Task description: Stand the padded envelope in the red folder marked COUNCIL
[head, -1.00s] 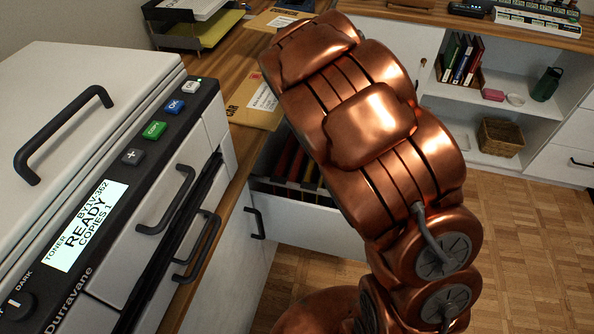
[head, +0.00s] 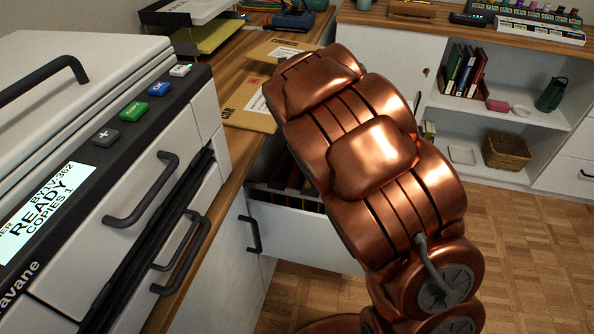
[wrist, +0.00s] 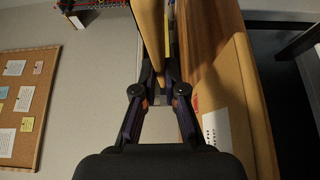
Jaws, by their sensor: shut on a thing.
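A tan padded envelope (wrist: 149,35) is held edge-on between the fingers of my gripper (wrist: 162,88) in the wrist view. In the head view my copper arm covers the gripper and the held envelope. An open drawer (head: 300,236) below the desk holds hanging folders (head: 285,175), some of them dark red. My arm hides much of the drawer, and no COUNCIL marking can be read.
Another tan envelope with a white label (head: 247,112) lies on the wooden desk, with one more envelope (head: 283,48) behind it. A large copier (head: 75,120) stands at left. Open shelves (head: 485,105) stand at back right. A pinboard (wrist: 30,95) hangs on the wall.

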